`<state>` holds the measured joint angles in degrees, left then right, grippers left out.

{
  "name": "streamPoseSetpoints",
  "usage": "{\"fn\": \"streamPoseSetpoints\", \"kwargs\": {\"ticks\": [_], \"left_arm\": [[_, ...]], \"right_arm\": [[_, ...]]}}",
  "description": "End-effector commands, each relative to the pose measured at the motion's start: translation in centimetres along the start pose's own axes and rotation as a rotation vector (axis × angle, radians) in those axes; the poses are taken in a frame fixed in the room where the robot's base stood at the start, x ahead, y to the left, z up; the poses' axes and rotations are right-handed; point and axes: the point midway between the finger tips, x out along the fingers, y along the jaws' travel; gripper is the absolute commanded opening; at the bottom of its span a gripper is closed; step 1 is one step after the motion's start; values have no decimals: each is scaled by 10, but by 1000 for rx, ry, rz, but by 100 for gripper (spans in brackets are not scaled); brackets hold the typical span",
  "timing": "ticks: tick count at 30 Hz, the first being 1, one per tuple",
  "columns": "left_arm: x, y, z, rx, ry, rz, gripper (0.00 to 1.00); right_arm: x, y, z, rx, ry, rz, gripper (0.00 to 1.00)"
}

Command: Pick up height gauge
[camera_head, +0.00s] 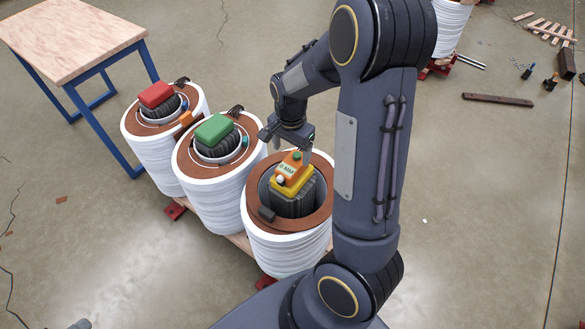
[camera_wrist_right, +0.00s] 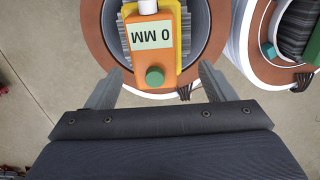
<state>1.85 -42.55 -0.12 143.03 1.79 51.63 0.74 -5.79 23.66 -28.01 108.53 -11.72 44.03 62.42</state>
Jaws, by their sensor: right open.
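The height gauge (camera_head: 290,167) is an orange block with a green knob and a pale display. It sits on a yellow base on the dark core of the nearest coil stack (camera_head: 285,262). In the right wrist view the gauge (camera_wrist_right: 153,62) reads "0 MM", with its green knob toward my gripper. My right gripper (camera_head: 298,142) is open and empty, close above the gauge in the head view. In the wrist view my right gripper (camera_wrist_right: 161,72) has one finger on each side of the gauge's knob end, with gaps on both sides. My left gripper is not seen.
Two more coil stacks stand to the left, one with a green block (camera_head: 214,128) and one with a red block (camera_head: 156,95). A wooden table (camera_head: 75,38) with blue legs is at the upper left. The floor at the lower left is mostly clear.

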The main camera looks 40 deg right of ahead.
Motion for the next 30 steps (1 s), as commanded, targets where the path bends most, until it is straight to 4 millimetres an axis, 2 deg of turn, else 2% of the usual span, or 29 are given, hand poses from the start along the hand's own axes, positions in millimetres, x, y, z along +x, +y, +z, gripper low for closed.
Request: {"fn": "streamPoseSetpoints", "kwargs": {"ticks": [9, 12, 20, 23, 30], "left_arm": [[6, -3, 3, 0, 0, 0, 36], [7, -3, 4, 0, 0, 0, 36], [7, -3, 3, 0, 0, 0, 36], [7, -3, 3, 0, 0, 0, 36], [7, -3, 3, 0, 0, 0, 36]], "right_arm": [[45, 9, 6, -1, -3, 3, 76], [54, 9, 6, -1, -2, 1, 76], [57, 8, 6, -2, -2, -1, 76], [57, 8, 6, -2, -2, -1, 66], [56, 8, 6, -2, -2, -1, 34]]}}
